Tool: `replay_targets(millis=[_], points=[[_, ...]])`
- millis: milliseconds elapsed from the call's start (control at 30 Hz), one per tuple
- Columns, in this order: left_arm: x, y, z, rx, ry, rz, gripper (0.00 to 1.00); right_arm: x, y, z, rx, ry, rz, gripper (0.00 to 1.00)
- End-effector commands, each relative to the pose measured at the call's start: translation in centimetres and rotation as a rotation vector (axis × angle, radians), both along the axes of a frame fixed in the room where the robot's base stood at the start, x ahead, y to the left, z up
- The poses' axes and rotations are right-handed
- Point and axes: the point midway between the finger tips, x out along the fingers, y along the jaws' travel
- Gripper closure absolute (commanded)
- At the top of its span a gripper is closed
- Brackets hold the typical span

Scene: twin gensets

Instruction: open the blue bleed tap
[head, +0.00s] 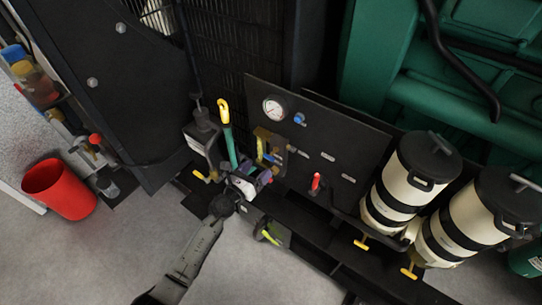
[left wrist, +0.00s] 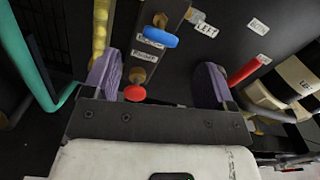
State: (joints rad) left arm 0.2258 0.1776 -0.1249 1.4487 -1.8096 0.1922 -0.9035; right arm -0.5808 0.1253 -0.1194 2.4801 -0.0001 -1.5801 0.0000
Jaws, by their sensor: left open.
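The blue tap (left wrist: 160,36) has an oval handle on a brass stem, with a label below it, in the left wrist view. A red oval tap (left wrist: 134,93) sits lower on the same dark bracket. In the head view a small blue handle (head: 270,157) shows by brass fittings, partly hidden by my gripper. My left gripper (head: 250,180) is open and empty in front of these fittings. In the left wrist view its purple fingers (left wrist: 157,80) stand either side of the red tap, with the blue tap beyond. My right gripper is not in view.
A panel holds a gauge (head: 274,109), another blue knob (head: 299,118) and a red lever (head: 315,182). A green pipe (head: 228,143) and yellow hook (head: 223,110) stand close left of the gripper. Cream canisters (head: 412,180) stand right. A red bin (head: 61,188) is on the floor.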

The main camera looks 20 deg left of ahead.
Motion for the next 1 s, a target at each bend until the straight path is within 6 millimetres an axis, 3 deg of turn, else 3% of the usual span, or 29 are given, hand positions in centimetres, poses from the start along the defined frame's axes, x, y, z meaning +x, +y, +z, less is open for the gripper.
replay_targets(millis=[200, 433, 667, 1000], points=[[4.0, -1.2, -0.2, -0.003, -0.002, -0.001, 0.21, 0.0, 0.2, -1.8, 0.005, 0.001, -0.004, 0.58], [6.9, -1.9, -0.2, -0.002, -0.001, 0.0, 0.21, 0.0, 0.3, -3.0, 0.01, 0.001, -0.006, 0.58], [8.1, -2.3, -0.1, -0.002, 0.0, 0.0, 0.21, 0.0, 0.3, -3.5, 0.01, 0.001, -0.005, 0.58], [8.3, -2.4, 0.0, -0.002, 0.001, 0.0, 0.21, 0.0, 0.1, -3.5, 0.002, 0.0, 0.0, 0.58]])
